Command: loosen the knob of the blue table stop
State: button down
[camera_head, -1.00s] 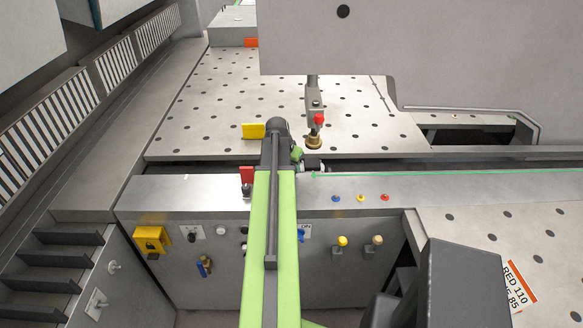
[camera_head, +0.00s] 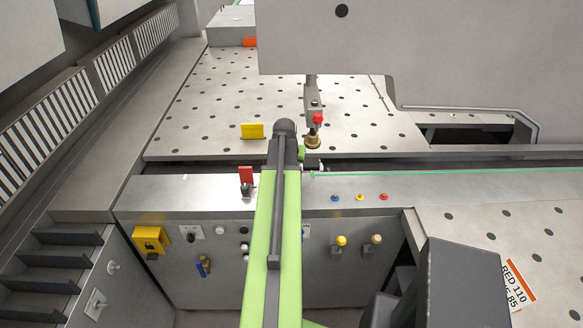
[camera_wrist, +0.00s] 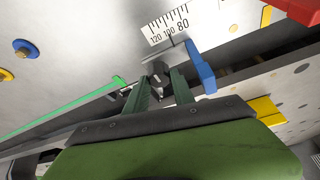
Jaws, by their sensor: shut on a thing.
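The blue table stop (camera_wrist: 201,68) stands at the upper middle of the wrist view, beside a printed scale (camera_wrist: 168,24) marked 120, 100, 80. Its dark knob (camera_wrist: 158,80) sits just left of the blue plate. My gripper (camera_wrist: 160,82) has its two green fingers on either side of the knob and is shut on it. The fingers partly cover the knob, and its turn angle is hard to tell. In the head view my green arm hides the blue stop and most of the gripper.
A red stop (camera_head: 246,175) stands left of my arm, and a yellow stop (camera_head: 252,131) stands on the perforated table (camera_head: 205,110). A clamp with a red tip (camera_head: 317,118) stands close beyond the arm. A green strip (camera_head: 430,173) runs along the front rail.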

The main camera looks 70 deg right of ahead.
jog(key=shift+s+a, duration=0.1)
jog(key=c, duration=1.1)
grip_release()
jog(key=shift+a+r, duration=0.1)
jog(key=shift+o, duration=0.2)
jog(key=w+p+v, duration=0.1)
jog(key=p+v, duration=1.5)
jog(key=v, duration=0.1)
jog(key=shift+s+r, duration=0.25)
jog(key=shift+s, duration=0.2)
jog(key=shift+f, duration=0.1)
